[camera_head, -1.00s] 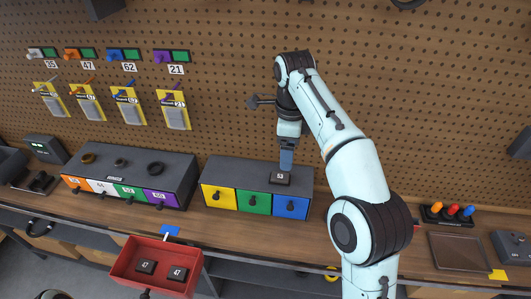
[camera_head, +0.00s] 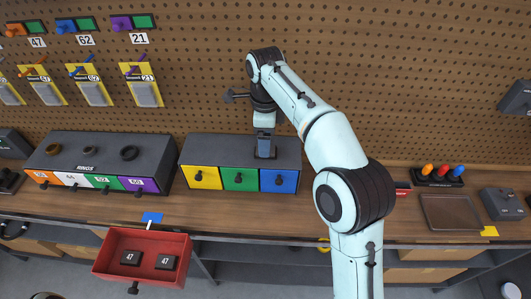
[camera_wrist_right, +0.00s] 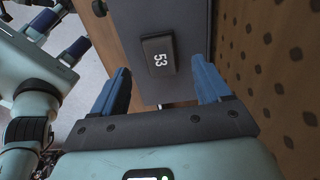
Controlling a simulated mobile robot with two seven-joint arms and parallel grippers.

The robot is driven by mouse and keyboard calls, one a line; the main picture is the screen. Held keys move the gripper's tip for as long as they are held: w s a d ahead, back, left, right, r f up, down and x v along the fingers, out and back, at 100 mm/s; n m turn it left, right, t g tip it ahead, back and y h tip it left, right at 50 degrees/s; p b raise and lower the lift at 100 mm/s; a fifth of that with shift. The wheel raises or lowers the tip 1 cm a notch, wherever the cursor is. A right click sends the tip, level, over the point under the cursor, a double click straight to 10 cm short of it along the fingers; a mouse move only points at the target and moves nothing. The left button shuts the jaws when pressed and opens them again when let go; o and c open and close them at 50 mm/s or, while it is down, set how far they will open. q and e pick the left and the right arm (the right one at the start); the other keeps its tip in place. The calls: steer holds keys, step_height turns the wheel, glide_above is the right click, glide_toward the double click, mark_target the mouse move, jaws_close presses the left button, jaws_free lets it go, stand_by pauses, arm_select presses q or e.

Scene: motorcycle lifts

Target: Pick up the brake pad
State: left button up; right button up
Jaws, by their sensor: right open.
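A small black block with the white number 53 (camera_wrist_right: 159,57), seemingly a brake pad, lies on the dark grey top of the drawer unit (camera_head: 215,148). My right gripper (camera_head: 265,150) points down over that top in the head view and hides most of the block. In the right wrist view my right gripper (camera_wrist_right: 165,88) is open. Its blue fingers stand apart, and the block shows beyond them, between their lines, not gripped. Two similar black blocks marked 47 lie in the open red drawer (camera_head: 115,262). My left gripper does not show clearly.
The drawer unit has yellow, green and blue fronts. A ring holder unit (camera_head: 75,150) stands to its left. The pegboard (camera_head: 400,90) rises close behind. An empty tray (camera_head: 450,212) and a stand with coloured knobs (camera_head: 440,180) are at right. The bench between is mostly clear.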

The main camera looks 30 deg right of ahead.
mark_target(273, 149)
step_height(273, 149, down, 4)
steer(key=shift+r+b, duration=0.2)
steer(key=shift+b, duration=0.15)
steer(key=shift+c, duration=0.3)
steer(key=shift+r, duration=0.1)
steer(key=c, duration=1.2)
